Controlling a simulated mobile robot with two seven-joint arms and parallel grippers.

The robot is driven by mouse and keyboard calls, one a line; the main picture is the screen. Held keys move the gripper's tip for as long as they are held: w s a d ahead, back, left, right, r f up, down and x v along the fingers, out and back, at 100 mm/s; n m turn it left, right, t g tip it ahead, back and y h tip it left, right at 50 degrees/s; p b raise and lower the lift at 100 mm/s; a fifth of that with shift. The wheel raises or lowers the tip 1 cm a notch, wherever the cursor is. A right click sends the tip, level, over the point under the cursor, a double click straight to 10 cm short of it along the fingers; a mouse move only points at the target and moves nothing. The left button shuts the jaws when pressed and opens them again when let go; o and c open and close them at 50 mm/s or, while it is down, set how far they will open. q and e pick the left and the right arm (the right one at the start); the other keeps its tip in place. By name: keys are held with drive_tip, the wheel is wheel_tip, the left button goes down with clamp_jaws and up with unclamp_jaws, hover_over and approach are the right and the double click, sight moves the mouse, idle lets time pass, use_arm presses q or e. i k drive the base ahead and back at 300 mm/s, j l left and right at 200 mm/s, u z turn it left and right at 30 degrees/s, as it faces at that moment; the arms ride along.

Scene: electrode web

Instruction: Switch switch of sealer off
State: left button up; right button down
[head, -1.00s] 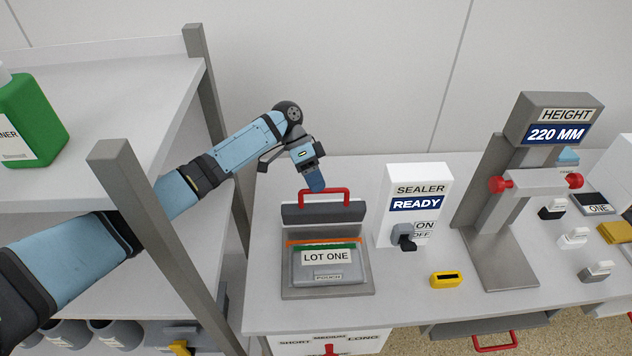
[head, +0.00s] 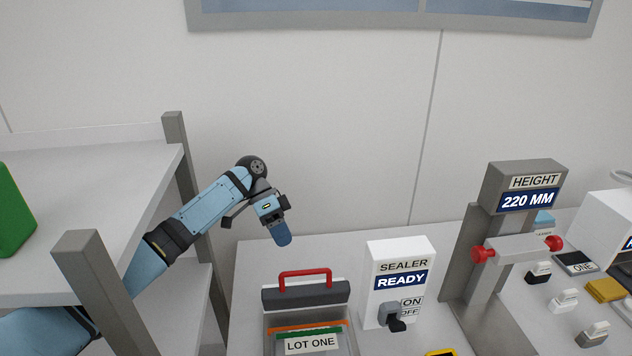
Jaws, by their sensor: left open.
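The sealer is a white box (head: 404,258) with a SEALER label and a blue READY display. Its switch (head: 391,314) is a grey and dark lever low on the front, beside ON and OFF labels. The lever tip points down, but I cannot tell for sure which label it is set to. In front of the box's left side is the sealer's jaw with a red handle (head: 305,272), raised at the back. My left gripper (head: 283,239) is open and empty, up and left of the red handle, well left of the switch. My right gripper is out of view.
A pouch labelled LOT ONE (head: 311,343) lies at the sealer's front. A height stand (head: 522,200) reading 220 MM with red knobs stands to the right. A grey shelf rack (head: 92,275) with a green bottle (head: 12,210) is at the left, close to my left arm.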

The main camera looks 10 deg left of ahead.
sight(395, 325)
drive_tip(key=k+j, duration=1.1)
drive_tip(key=k, duration=0.2)
